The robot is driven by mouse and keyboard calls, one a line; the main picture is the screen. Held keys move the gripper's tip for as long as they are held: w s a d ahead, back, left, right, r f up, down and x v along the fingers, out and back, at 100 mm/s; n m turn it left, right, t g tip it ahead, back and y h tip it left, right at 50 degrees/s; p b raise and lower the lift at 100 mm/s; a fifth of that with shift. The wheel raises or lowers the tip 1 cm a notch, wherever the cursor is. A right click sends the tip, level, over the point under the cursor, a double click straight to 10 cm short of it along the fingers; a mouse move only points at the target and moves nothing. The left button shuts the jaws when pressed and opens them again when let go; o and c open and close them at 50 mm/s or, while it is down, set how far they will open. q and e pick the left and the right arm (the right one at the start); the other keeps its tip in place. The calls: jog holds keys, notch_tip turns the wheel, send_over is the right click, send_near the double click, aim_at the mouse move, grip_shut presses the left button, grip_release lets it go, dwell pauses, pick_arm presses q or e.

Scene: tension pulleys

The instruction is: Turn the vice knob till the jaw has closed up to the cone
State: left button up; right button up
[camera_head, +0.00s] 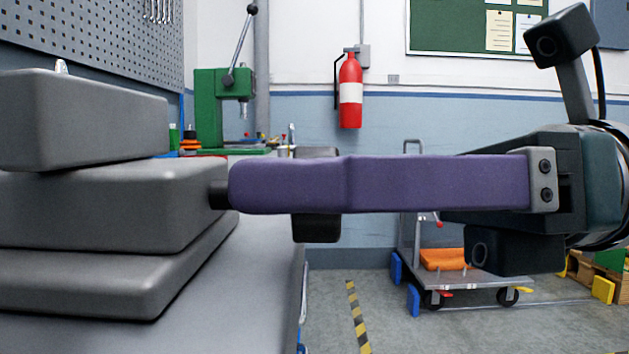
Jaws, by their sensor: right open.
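The vice (100,205) is a stack of grey blocks at the left on a grey bench top. A short black shaft (218,196) sticks out of its right side. The dark knob (317,230) shows above and below my right gripper's near finger, which hides its middle. A small pale tip (61,66) above the top block may be the cone; the rest of it is hidden. My right gripper (240,187) comes in level from the right, its purple near finger in front of the knob. It is open; the far finger is hidden and I cannot tell whether either finger touches the knob. My left gripper is out of view.
The grey bench top (230,290) ends at an edge just right of the vice. Behind stand a green press (209,110), a red fire extinguisher (350,92) on the wall and a trolley (460,284) on the floor.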

grip_shut()
dwell(0.6)
jog(key=shift+m, duration=0.3)
jog(key=m+p, duration=0.1)
jog(key=m, duration=0.1)
jog(key=shift+r+m+p, duration=0.1)
jog(key=shift+m+p, duration=0.9)
jog(key=shift+m, duration=0.7)
